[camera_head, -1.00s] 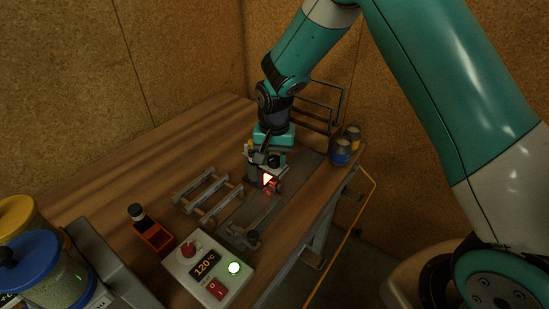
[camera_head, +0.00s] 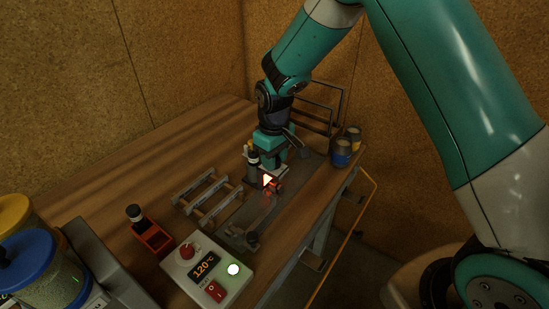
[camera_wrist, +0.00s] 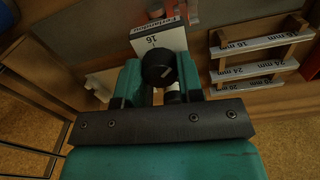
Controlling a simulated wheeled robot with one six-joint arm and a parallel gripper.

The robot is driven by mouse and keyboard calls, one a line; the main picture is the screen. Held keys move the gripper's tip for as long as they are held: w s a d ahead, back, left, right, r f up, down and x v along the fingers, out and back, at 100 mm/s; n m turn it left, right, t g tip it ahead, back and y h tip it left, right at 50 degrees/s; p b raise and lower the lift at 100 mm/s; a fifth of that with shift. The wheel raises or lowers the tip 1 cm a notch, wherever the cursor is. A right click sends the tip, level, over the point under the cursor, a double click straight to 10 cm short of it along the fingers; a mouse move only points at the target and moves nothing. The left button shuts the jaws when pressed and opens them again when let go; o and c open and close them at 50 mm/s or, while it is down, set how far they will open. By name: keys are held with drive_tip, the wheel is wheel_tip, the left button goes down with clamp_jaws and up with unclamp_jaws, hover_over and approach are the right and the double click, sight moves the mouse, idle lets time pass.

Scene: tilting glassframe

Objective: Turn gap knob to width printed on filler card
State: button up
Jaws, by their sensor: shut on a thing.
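The black round gap knob (camera_wrist: 158,66) sits between my gripper's fingers (camera_wrist: 160,80) in the wrist view, and the gripper is shut on it. Just beyond it stands a white card (camera_wrist: 158,38) with dark print that reads upside down, including the number 16. In the head view my gripper (camera_head: 270,168) points down over the far part of the metal fixture (camera_head: 251,222). The knob and its scale are hidden there. A bright white wedge shape (camera_head: 267,180) and a red glow show just below the gripper.
A wooden rack (camera_head: 208,196) of spacer bars lies left of the fixture; the wrist view shows bars marked 16 mm and 24 mm (camera_wrist: 257,68). A control box (camera_head: 206,272) reads 120°C. A red holder (camera_head: 153,240) and two cans (camera_head: 341,152) stand nearby.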

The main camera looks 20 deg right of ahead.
drive_tip(key=n, duration=0.5)
drive_tip(key=shift+n, duration=0.3)
drive_tip(key=shift+w+r+n, duration=0.1)
drive_tip(key=shift+n, duration=2)
drive_tip(key=o, duration=0.9)
wheel_tip(320, 180, up, 17)
drive_tip(key=b, duration=0.2)
drive_tip(key=shift+r+b, duration=0.2)
drive_tip(key=shift+b, duration=0.2)
